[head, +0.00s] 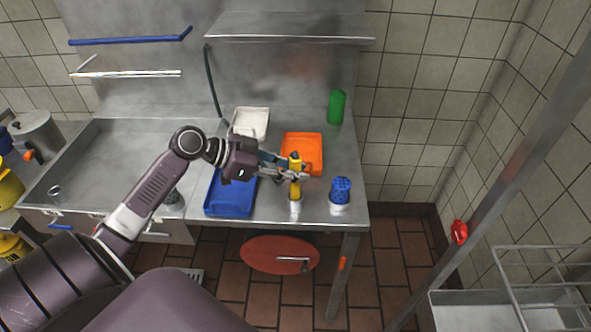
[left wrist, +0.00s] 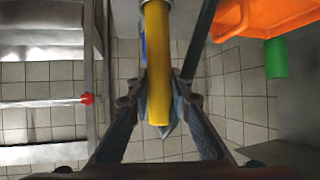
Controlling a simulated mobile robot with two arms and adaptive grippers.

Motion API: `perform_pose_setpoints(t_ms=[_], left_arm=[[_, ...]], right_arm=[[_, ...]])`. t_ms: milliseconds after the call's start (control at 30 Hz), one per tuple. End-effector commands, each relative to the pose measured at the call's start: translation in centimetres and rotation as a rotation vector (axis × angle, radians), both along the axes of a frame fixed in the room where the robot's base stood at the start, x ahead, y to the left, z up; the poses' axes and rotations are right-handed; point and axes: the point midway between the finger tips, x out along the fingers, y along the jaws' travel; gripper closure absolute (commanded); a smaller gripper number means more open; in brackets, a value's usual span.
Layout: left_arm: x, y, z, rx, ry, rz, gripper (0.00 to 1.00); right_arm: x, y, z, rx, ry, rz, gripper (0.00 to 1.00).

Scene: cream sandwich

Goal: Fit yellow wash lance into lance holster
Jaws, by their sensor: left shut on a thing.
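The yellow wash lance (head: 295,187) stands roughly upright at the front edge of the steel table. My left gripper (head: 293,173) is shut on it near its upper part. In the left wrist view the lance (left wrist: 158,60) runs between the two fingers of the left gripper (left wrist: 158,95). A white cup-like holster (head: 295,208) is directly below the lance at the table edge. The lance's lower end meets the holster's mouth; how deep it sits inside I cannot tell. My right gripper is not in view.
A blue brush (head: 341,188) stands in a white cup (head: 338,209) just right of the lance. An orange tray (head: 315,139), blue bin (head: 231,197), white container (head: 251,120) and green bottle (head: 336,106) are on the table. A sink (head: 96,160) is at left.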

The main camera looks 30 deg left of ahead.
Motion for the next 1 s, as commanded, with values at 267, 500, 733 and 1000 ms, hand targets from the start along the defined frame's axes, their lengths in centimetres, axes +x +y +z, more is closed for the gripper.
perform_pose_setpoints(t_ms=[267,500,733,1000], left_arm=[[0.0,0.0,-0.4,-0.001,-0.001,0.0,0.72],[0.0,0.0,-0.4,-0.001,-0.001,0.0,0.61],[-0.3,0.3,-0.3,0.001,0.002,0.0,0.61],[-3.3,3.1,1.9,0.001,0.003,0.003,0.61]], right_arm=[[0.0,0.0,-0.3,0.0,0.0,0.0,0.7],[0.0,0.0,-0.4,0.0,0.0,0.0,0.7],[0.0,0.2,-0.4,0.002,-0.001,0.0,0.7],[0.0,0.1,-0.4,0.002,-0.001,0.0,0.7]])
